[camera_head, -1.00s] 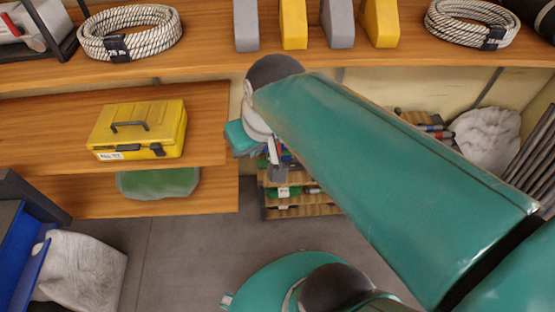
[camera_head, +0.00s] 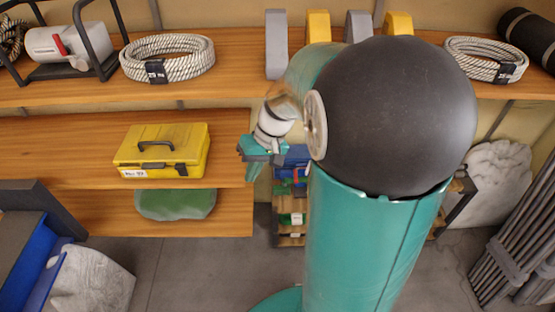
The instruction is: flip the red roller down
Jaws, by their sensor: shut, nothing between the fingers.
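A small red part (camera_head: 58,44) shows on a pale grey cylindrical device (camera_head: 75,43) at the upper left, behind a black tube frame. It looks upright, but it is too small to tell if it is a roller. My gripper (camera_head: 251,174) is at the picture's centre, well to the right of and below that device. It points downward, is shut and holds nothing. My arm hides part of the shelving behind it.
Rope coils (camera_head: 168,59) and grey and yellow wedges (camera_head: 276,45) stand on the upper shelf (camera_head: 230,80). A yellow toolbox (camera_head: 162,150) sits on the middle shelf. Grey pipes (camera_head: 510,245) lean at the right. Floor (camera_head: 190,270) is bare in front.

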